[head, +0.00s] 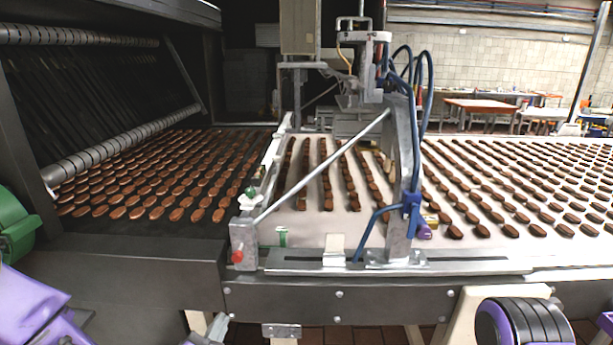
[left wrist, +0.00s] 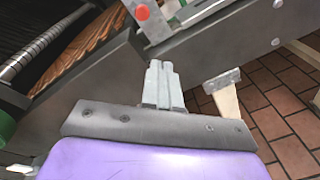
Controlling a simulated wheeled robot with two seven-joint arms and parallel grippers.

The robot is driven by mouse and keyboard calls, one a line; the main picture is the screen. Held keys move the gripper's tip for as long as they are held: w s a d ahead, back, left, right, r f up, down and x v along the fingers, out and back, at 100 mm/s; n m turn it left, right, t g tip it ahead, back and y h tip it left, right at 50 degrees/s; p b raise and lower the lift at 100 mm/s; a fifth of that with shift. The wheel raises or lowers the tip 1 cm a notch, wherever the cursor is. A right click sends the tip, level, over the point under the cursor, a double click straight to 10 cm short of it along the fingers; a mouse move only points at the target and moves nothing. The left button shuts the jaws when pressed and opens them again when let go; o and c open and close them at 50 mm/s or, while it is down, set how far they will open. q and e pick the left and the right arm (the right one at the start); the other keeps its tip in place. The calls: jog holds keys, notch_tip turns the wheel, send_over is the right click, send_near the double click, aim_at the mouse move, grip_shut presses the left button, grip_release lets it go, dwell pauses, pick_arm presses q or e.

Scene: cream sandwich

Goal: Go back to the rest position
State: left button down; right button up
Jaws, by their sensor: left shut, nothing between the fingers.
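My left gripper (left wrist: 159,68) shows in the left wrist view with its two grey fingers pressed together and nothing between them. It is over the tiled floor, near the dark front side of the conveyor machine (head: 130,265). Part of my right arm, purple with a dark ribbed round end, shows at the lower right. My right gripper is out of view.
Rows of brown biscuits lie on the dark belt (head: 100,226) at left and the white belt (head: 490,160) at right. A metal frame with blue hoses (head: 420,95) stands between them. A red knob (head: 237,256) sits on the front edge. Brown floor tiles (left wrist: 270,120) lie in front.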

pick_arm(q)
jog(key=s+a+f+m+g+y, duration=0.1)
jog(key=s+a+f+m+g, duration=0.1)
jog(key=s+f+m+g, duration=0.45)
jog(key=s+a+f+m+g, duration=0.1)
jog(key=s+a+f+m, duration=0.2)
jog(key=f+m, duration=0.75)
jog(key=s+a+f+m+g+y, duration=0.1)
jog(key=s+a+f+m+g, duration=0.1)
jog(key=s+f, duration=0.3)
jog(key=s+a+f+m+g+y, duration=0.1)
jog(key=s+a+f+g, duration=0.2)
jog(key=s, duration=0.9)
notch_tip(320, 180, down, 3)
jog(key=shift+a+f+m+g+y, duration=0.2)
jog(key=shift+a+m+g+y, duration=0.15)
jog(key=shift+m+g, duration=0.1)
